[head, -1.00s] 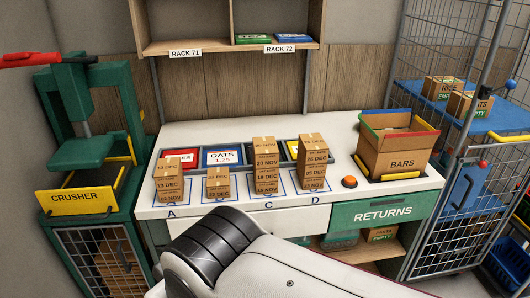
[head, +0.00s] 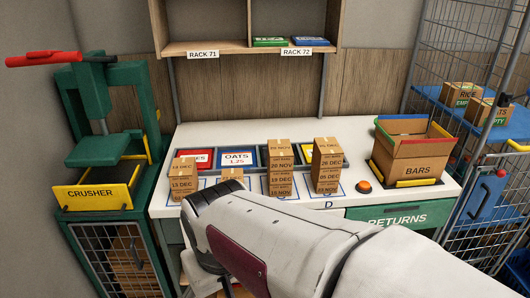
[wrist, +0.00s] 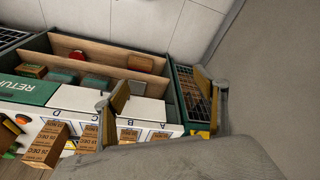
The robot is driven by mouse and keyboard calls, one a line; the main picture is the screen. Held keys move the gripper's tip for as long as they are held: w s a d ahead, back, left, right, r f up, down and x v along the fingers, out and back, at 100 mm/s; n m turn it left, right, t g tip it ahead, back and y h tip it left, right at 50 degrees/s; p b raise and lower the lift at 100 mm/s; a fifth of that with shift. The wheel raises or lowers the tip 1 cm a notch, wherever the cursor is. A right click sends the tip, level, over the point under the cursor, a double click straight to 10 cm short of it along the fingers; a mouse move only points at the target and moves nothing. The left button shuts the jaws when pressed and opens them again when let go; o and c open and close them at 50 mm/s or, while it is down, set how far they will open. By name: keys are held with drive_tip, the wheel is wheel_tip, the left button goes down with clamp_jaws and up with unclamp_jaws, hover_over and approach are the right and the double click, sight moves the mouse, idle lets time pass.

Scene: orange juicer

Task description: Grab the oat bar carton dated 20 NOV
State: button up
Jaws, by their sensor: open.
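Small brown cartons stand in stacks on the white counter. In the head view, a carton whose label seems to read 20 NOV (head: 281,164) sits second from the top in stack C, under another carton. Stack D (head: 326,165) is to its right, with DEC labels. Stack A (head: 184,178) is at the left. Stack B's carton (head: 232,174) is partly hidden by my arm. The product names are too small to read. My gripper (wrist: 160,98) shows in the wrist view with its two fingers apart and nothing between them; the head view hides its fingers.
An open BARS box (head: 412,160) stands at the counter's right, near an orange button (head: 363,186). The green crusher (head: 103,150) is at the left, a wire cage (head: 470,60) at the right. Coloured bins (head: 237,158) line up behind the stacks. Rack shelves hang above.

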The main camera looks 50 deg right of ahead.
sight(281, 158)
drive_tip(key=w+d+f+m+t+h, duration=0.15)
drive_tip(key=w+d+f, duration=0.3)
drive_tip(key=d, duration=0.65)
drive_tip(key=w+d+f+m+t+h, duration=0.1)
drive_tip(key=w+d+f+m+h, duration=0.3)
drive_tip(key=d, duration=0.8)
drive_tip(key=w+d+f+t, duration=0.1)
drive_tip(key=w+d+f, duration=0.2)
drive_tip(key=d+f, duration=0.55)
drive_tip(key=w+d+r+t+h, duration=0.1)
drive_tip(key=d+r+t+h, duration=0.1)
drive_tip(key=r, duration=0.3)
drive_tip(key=w+d+r+t+h, duration=0.2)
drive_tip(key=d+r, duration=0.2)
drive_tip(key=r, duration=0.2)
drive_tip(key=w+d+r+t+h, duration=0.2)
drive_tip(key=d+r, duration=0.2)
drive_tip(key=r, duration=0.1)
drive_tip(key=shift+w+r+h, duration=0.1)
drive_tip(key=shift+r+h, duration=0.15)
drive_tip(key=shift+r, duration=0.1)
drive_tip(key=shift+r+t, duration=0.25)
drive_tip(key=shift+r, duration=0.1)
drive_tip(key=shift+x, duration=1.3)
drive_tip(key=shift+d, duration=0.1)
